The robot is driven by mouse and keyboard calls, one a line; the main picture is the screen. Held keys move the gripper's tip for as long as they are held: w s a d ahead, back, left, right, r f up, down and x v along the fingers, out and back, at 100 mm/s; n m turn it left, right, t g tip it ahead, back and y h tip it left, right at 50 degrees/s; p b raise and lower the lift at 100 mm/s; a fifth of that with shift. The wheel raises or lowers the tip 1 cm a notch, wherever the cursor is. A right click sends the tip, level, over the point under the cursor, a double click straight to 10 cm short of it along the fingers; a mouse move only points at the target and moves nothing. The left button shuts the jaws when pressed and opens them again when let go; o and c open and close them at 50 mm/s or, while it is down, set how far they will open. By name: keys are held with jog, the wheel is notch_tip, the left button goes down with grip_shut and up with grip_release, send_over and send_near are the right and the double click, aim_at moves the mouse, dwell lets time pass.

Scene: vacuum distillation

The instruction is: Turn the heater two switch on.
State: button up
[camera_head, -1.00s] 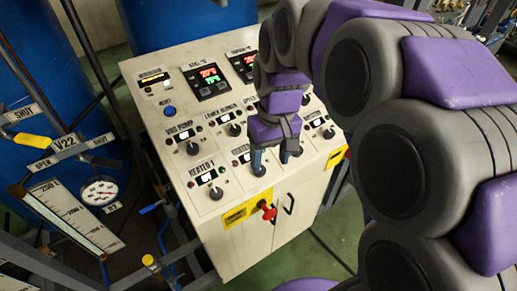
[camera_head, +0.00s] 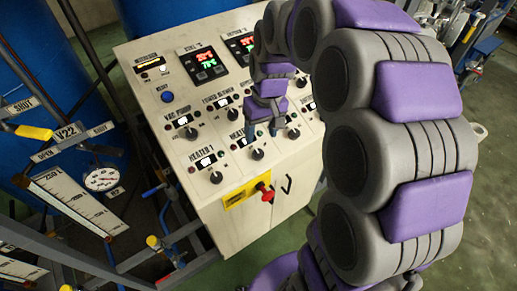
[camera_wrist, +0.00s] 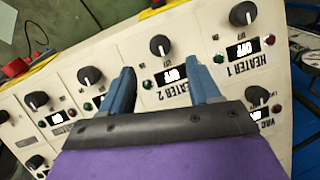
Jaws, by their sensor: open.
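The heater two switch is a black round knob (camera_wrist: 160,45) in the wrist view, with a small display (camera_wrist: 172,76) beside it and an upside-down "HEATER 2" label (camera_wrist: 160,95). The display appears to read OFF. The knob also shows in the head view (camera_head: 257,154), just below my gripper (camera_head: 263,130). In the wrist view my gripper (camera_wrist: 158,67) is open and empty. Its two blue fingers stand apart on either side of the display and label, with the knob beyond their tips. The fingers appear clear of the knob.
The Heater 1 knob (camera_wrist: 243,13) is close by, to the right in the wrist view. Several similar knobs share the pale cabinet (camera_head: 236,183). A red emergency button (camera_head: 266,193) is on the cabinet front. Gauges and pipes stand at left.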

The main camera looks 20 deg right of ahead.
aim_at(259, 152)
jog(key=f, duration=0.8)
jog(key=shift+s+a, duration=0.1)
jog(key=shift+a, duration=0.3)
jog(key=shift+c, duration=0.4)
jog(key=c, duration=0.9)
jog(key=shift+c, duration=0.2)
jog(key=m+y, duration=0.1)
jog(key=m, duration=0.1)
jog(key=m+y, duration=0.1)
jog(key=m, duration=0.2)
jog(key=shift+d+p, duration=0.2)
jog(key=shift+p, duration=0.15)
jog(key=m+t+y+p, duration=0.1)
jog(key=m, duration=0.5)
jog(key=shift+s+d+t+y+p, duration=0.1)
jog(key=shift+t+y+p, duration=0.25)
jog(key=shift+t+y, duration=0.05)
jog(key=shift+m, duration=0.3)
